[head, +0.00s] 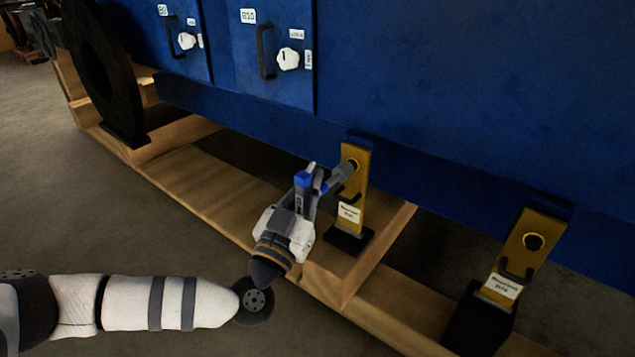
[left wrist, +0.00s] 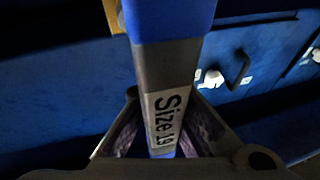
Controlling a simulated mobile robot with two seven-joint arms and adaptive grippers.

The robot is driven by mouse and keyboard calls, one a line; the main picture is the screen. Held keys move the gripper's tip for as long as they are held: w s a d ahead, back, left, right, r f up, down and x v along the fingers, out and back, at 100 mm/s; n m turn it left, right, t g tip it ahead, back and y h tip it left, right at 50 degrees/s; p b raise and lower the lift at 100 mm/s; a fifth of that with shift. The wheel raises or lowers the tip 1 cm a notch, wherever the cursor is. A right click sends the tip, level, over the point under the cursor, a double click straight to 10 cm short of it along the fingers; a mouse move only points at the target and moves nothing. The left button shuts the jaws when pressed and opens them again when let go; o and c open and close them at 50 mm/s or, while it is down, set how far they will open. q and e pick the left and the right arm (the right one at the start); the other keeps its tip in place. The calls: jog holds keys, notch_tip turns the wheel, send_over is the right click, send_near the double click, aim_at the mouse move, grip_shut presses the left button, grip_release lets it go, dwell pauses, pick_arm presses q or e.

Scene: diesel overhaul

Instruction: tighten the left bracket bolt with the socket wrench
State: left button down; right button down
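My left gripper (head: 307,196) is shut on the socket wrench (head: 302,180). The wrench has a blue grip and a grey shaft, and reads "Size 19" in the left wrist view (left wrist: 167,110). Its grey socket end reaches the upper part of the yellow left bracket (head: 350,190), at the bolt's place. The socket hides the bolt there, and I cannot tell whether it is fully seated. The left bracket stands upright on a black foot against the blue engine body, with a white label and a dark hook. My right gripper is not in view.
A second yellow bracket (head: 524,250) with a bolt in its round hole stands to the right on a black block. The blue engine body (head: 450,90) rises behind, above a wooden frame (head: 210,185). Cabinet handles (head: 265,52) stick out upper left. Floor at the lower left is clear.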

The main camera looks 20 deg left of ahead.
pick_arm(q)
jog(key=shift+d+r+p, duration=0.1)
jog(key=shift+r+p, duration=0.1)
jog(key=shift+p, duration=0.1)
jog(key=shift+f, duration=0.1)
jog(key=shift+w+d+b, duration=0.25)
jog(key=shift+w+b, duration=0.1)
jog(key=shift+w, duration=0.35)
jog(key=m, duration=0.2)
jog(key=m+h, duration=0.1)
jog(key=shift+d+f+m+h, duration=0.1)
jog(key=shift+d+m+h, duration=0.1)
jog(key=shift+m+h, duration=0.15)
jog(key=m+h, duration=0.1)
jog(key=m, duration=0.2)
jog(key=m+h, duration=0.1)
jog(key=m, duration=0.1)
jog(key=shift+s+d+h, duration=0.15)
jog(key=shift+d+h, duration=0.15)
jog(key=shift+h, duration=0.05)
jog(key=shift+n+y, duration=0.4)
jog(key=shift+n, duration=0.35)
